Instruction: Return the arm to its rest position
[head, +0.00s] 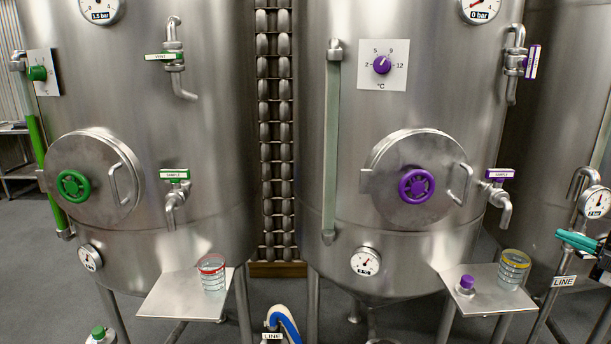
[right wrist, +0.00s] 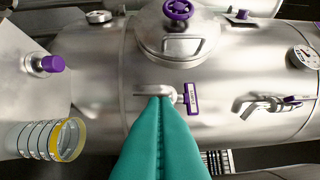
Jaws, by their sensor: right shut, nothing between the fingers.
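My right gripper (head: 562,236) shows at the right edge of the head view, its teal fingers pointing left. In the right wrist view its fingers (right wrist: 160,101) are pressed together and hold nothing. In that view the fingertips overlap the purple-labelled sample tap (right wrist: 192,97). In the head view the sample tap (head: 498,176) stands left of the fingertips, apart from them in the picture. Most of my right arm lies outside the head view. My left gripper is not in view.
A shelf (head: 449,278) below the right tank holds a yellow-rimmed jar (head: 513,270) and a purple-capped item (head: 466,285). A pipe with a gauge (head: 595,202) and a LINE label stands close to my right gripper. Another shelf (head: 160,296) holds a red-rimmed jar (head: 212,275).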

